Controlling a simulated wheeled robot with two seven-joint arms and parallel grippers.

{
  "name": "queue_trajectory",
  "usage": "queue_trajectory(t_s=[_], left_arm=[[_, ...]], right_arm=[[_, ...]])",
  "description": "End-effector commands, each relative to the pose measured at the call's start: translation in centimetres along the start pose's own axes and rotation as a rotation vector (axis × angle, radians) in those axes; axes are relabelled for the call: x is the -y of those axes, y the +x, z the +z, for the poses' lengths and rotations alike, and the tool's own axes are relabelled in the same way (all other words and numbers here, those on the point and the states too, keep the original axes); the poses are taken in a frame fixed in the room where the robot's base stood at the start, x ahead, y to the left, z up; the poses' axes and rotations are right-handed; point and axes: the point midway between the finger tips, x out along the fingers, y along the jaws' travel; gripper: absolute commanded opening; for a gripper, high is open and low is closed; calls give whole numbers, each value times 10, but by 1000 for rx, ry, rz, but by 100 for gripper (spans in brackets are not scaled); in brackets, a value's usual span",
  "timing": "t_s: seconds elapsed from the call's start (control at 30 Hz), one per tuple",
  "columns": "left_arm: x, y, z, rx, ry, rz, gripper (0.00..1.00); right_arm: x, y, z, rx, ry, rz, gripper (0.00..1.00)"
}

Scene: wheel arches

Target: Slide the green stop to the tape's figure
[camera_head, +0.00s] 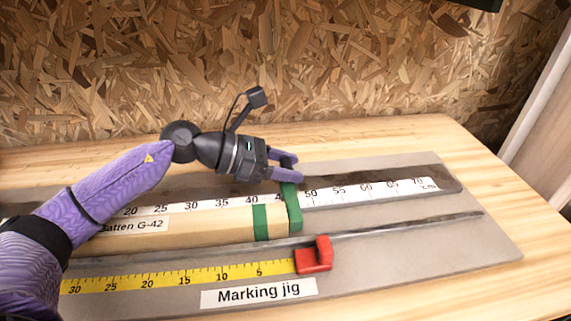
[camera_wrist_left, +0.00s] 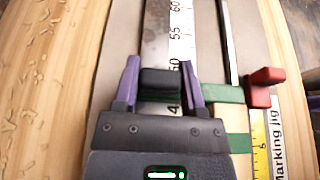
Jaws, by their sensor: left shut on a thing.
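The green stop (camera_head: 293,207) sits across the white scale (camera_head: 350,192) of the marking jig, just left of the 50 mark; it also shows in the left wrist view (camera_wrist_left: 222,93). My left gripper (camera_head: 288,172) is shut on the stop's black knob (camera_wrist_left: 160,82), with a purple finger on each side. The yellow tape (camera_head: 190,277) lies along the front of the jig, its figures rising leftward from 5 to 30. A red block (camera_head: 313,256) stands at its right end. My right gripper is not in view.
A pale wooden batten (camera_head: 195,227) labelled G-42, with a green band (camera_head: 260,222), lies left of the stop. A grey rod (camera_head: 400,226) runs in front of it. The scale right of the stop is clear. A chipboard wall (camera_head: 330,60) stands behind the bench.

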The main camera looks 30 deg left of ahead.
Motion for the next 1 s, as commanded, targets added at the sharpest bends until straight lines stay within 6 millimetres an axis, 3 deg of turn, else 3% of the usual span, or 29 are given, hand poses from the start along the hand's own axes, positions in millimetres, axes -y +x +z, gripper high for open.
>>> queue_trajectory(t_s=[0.03, 0.07, 0.2, 0.57, 1.0], left_arm=[[-1, 0, 0, 0, 1, 2, 0], [-1, 0, 0, 0, 1, 2, 57], [0, 0, 0, 0, 1, 2, 86], [-1, -6, 0, -2, -1, 3, 88], [0, -85, 3, -1, -3, 2, 88]], right_arm=[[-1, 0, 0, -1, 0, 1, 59], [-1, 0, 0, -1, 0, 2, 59], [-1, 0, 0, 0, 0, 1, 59], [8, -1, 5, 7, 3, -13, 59], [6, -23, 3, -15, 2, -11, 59]])
